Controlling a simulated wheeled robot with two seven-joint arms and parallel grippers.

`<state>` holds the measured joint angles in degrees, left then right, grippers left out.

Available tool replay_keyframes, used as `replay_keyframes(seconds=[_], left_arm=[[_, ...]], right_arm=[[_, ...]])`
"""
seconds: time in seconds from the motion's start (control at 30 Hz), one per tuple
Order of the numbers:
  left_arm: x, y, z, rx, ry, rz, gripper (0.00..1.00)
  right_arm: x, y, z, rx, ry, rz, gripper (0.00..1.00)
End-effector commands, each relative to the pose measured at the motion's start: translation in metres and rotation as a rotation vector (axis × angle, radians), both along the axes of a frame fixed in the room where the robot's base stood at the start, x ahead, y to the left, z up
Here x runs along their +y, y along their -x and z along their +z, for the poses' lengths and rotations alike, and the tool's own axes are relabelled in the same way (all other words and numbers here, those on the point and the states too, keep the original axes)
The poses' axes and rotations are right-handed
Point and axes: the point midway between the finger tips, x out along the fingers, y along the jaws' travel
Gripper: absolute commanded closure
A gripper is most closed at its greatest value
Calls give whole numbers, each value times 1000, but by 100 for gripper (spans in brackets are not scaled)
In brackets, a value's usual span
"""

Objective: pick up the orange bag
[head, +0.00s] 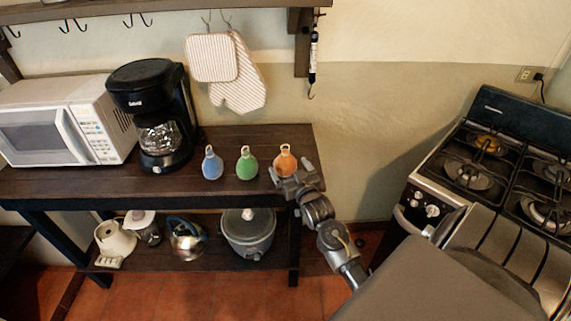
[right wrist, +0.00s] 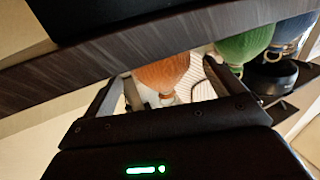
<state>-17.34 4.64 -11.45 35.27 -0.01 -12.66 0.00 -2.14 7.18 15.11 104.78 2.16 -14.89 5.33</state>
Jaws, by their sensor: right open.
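The orange bag (head: 285,161) stands upright on the dark wooden shelf top near its right end, its neck ending in a small loop. My right gripper (head: 291,177) is at the shelf's front edge, just in front of the bag and overlapping its lower part. In the right wrist view the orange bag (right wrist: 162,74) shows beyond and between the two spread fingers of my right gripper (right wrist: 165,85). The fingers are open; I cannot tell whether they touch the bag. My left gripper is not in view.
A green bag (head: 247,164) and a blue bag (head: 212,163) stand to the left of the orange one. A coffee maker (head: 150,110) and a microwave (head: 65,120) are farther left. Oven mitts (head: 238,80) hang above. A stove (head: 490,160) stands at right. A pot (head: 248,232) sits below.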

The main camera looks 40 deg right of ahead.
Motion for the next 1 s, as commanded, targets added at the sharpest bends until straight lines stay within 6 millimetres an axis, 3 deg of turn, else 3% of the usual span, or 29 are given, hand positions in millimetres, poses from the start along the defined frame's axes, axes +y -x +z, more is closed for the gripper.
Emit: replay_keyframes(seconds=[0.13,0.33,0.67,1.0], left_arm=[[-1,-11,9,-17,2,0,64],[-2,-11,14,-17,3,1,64],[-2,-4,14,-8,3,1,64],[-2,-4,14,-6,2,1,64]], right_arm=[[-4,-16,1,-1,0,-2,6],[-11,-43,-2,-1,0,-1,6],[-13,-49,-4,-1,0,-1,6],[-13,-49,-4,-1,0,-1,51]])
